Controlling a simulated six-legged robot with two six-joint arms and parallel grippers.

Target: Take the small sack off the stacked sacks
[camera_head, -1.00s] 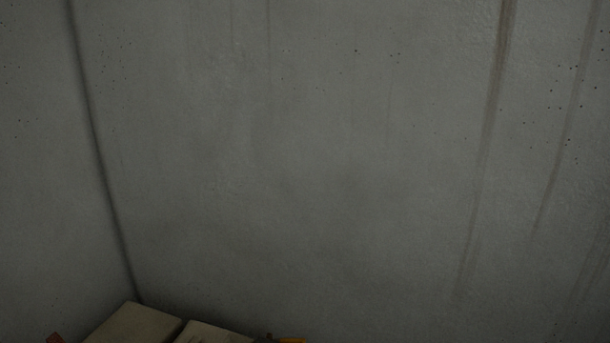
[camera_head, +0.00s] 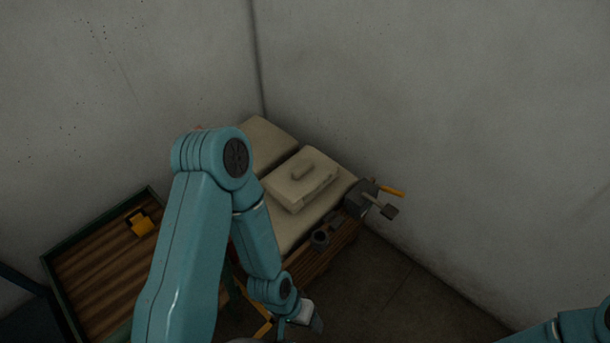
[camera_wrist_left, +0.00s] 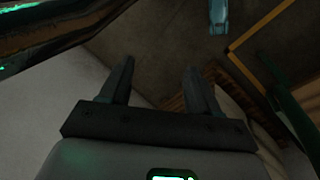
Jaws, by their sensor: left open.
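The small sack (camera_head: 300,190), pale beige with a raised roll on its top, lies flat on the stacked sacks (camera_head: 262,142) in the corner. The stacked sacks are larger, of the same pale cloth, and partly hidden behind my left arm. My left gripper (camera_head: 312,318) is below and in front of the stack, apart from the small sack. In the left wrist view its two dark fingers (camera_wrist_left: 161,80) are spread with nothing between them. Part of my right arm shows at the lower right corner; its gripper is out of view.
A slatted tray with a green rim (camera_head: 66,243) stands at left, with a yellow item (camera_head: 141,223) in it. Bare walls close the corner.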

